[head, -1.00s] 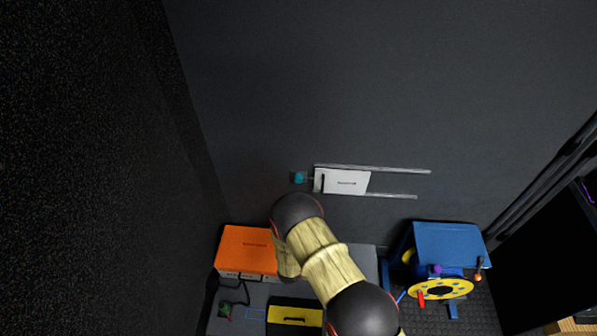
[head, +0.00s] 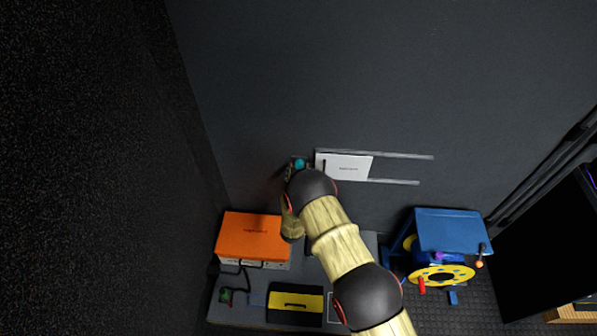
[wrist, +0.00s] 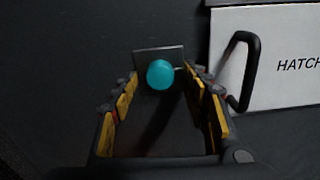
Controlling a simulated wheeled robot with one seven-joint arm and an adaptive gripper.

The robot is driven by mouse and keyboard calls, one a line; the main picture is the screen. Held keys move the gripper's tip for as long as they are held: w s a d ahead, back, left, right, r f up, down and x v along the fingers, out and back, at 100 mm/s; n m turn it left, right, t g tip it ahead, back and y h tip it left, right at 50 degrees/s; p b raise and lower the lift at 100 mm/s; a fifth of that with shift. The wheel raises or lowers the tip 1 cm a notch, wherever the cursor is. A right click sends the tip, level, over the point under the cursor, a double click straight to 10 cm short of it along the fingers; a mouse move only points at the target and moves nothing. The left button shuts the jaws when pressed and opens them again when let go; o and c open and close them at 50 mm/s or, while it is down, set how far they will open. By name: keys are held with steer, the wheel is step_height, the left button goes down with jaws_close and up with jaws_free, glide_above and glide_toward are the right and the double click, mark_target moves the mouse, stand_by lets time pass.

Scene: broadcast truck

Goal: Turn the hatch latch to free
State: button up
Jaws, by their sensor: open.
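The latch is a teal round knob (wrist: 161,74) on a small grey plate (wrist: 150,55) fixed to the dark wall. In the wrist view it shows between and just beyond the tips of my open gripper (wrist: 158,82), whose yellow-padded fingers stand to either side of it. I cannot tell whether either finger touches it. In the head view the teal knob (head: 299,163) shows just above my arm's dark joint, which hides most of my gripper. The white hatch panel (head: 347,167), with a black handle (wrist: 243,70) at its left end, is right of the latch.
Two metal rails (head: 405,155) run above and below the hatch. Below are an orange case (head: 252,236) and a black-and-yellow box (head: 295,304) on a grey surface. A blue cable reel (head: 448,230) stands at the right. The wall above is clear.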

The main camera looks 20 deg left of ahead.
steer(key=c, duration=0.3)
steer(key=c, duration=0.8)
steer(key=shift+c, duration=0.2)
steer(key=shift+n, duration=0.3)
steer(key=n+b, duration=0.1)
steer(key=n, duration=0.3)
steer(key=n+b, duration=0.1)
steer(key=n, duration=0.3)
steer(key=shift+a, duration=0.1)
steer(key=n+b, duration=0.1)
steer(key=n, duration=0.8)
steer(key=shift+n, duration=0.3)
